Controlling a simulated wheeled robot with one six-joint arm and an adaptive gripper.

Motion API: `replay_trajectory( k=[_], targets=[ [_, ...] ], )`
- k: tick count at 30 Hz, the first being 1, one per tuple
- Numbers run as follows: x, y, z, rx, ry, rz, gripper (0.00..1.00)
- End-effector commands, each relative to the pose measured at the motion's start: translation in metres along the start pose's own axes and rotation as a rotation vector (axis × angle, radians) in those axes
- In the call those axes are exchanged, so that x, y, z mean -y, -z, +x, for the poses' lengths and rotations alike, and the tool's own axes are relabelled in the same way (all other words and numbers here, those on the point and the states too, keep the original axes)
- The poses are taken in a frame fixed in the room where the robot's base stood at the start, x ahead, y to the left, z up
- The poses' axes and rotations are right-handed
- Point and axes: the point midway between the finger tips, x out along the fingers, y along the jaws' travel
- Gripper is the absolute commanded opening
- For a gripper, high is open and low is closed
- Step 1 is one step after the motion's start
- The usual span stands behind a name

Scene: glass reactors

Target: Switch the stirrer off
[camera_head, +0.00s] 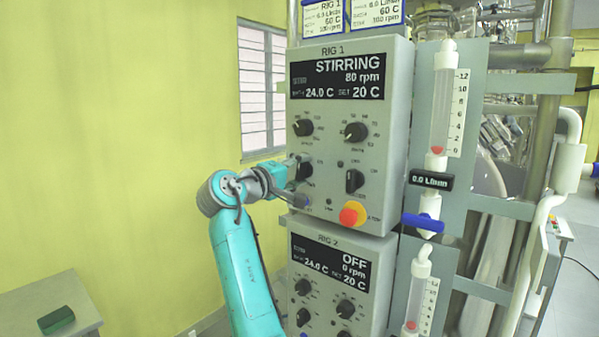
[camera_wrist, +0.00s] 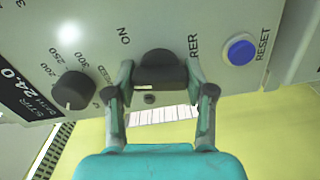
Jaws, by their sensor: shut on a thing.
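The RIG 1 control box (camera_head: 347,110) has a display (camera_head: 338,77) reading STIRRING, 80 rpm. Its black stirrer switch (camera_wrist: 160,70) is a knob beside an ON label and a label ending in RER. My gripper (camera_wrist: 161,80) has one finger on each side of this knob and is shut on it. A pale mark shows on the knob, but I cannot tell which way it points. In the head view my gripper (camera_head: 289,174) is at the left side of the box's front, partly hiding the switch (camera_head: 304,169).
A speed dial (camera_wrist: 72,91) and a blue RESET button (camera_wrist: 240,50) flank the switch. A red emergency button (camera_head: 351,214) on yellow and another black switch (camera_head: 354,181) are to the right. The RIG 2 box (camera_head: 340,280), below, reads OFF.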

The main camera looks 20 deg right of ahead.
Motion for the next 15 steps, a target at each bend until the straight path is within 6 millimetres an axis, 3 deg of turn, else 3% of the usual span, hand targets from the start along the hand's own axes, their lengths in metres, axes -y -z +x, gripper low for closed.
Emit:
replay_trajectory(
  k=[15],
  targets=[
    [0.0016, 0.0002, -0.0004, -0.001, 0.002, -0.213, 0.19]
  ],
)
